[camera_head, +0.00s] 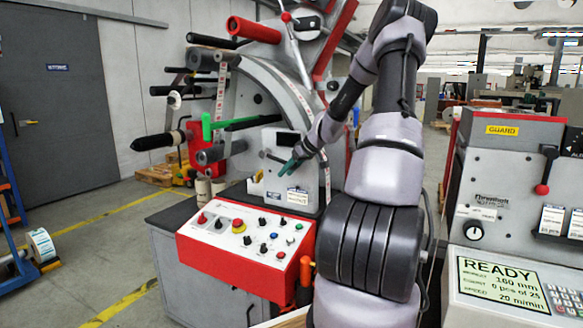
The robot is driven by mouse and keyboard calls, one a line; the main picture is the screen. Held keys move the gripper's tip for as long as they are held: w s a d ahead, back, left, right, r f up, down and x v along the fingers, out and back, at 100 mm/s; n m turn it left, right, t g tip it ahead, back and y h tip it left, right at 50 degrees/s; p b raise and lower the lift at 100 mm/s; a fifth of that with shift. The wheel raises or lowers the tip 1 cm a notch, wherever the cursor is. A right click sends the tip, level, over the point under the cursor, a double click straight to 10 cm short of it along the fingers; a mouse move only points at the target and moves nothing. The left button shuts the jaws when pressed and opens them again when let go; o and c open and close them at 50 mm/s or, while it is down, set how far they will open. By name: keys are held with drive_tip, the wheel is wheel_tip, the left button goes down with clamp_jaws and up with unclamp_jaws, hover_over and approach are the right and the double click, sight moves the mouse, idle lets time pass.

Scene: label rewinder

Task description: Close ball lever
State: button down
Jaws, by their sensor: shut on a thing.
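My gripper (289,166) is at the front of the grey rewinder plate, with its teal fingers pointing down and left. It is shut on a small dark lever (274,157), whose end sticks out to the left of the fingers. The fingers hide the rest of this lever, and I cannot make out a ball on it. A long silver lever (298,50) with a red ball (286,17) on its upper end stands nearly upright higher on the machine, apart from my gripper.
A red-edged control box (245,240) with knobs and buttons lies below my gripper. A green bar (207,127) and black rollers (157,141) stick out to the left. At right stands a machine with a red-knobbed black lever (547,170) and a READY screen (502,285).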

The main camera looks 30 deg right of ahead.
drive_tip(key=shift+w+a+f+t+y, duration=0.15)
drive_tip(key=shift+w+f+t+y, duration=0.15)
drive_tip(key=shift+f+t, duration=0.2)
drive_tip(key=shift+w+a+f+t+y, duration=0.15)
drive_tip(key=shift+f+t+y, duration=0.25)
drive_tip(key=shift+f, duration=0.2)
drive_tip(key=shift+c, duration=1.9)
unclamp_jaws()
drive_tip(key=shift+w+a, duration=0.1)
drive_tip(key=v, duration=1)
drive_tip(key=shift+s+d, duration=0.2)
drive_tip(key=shift+s, duration=0.1)
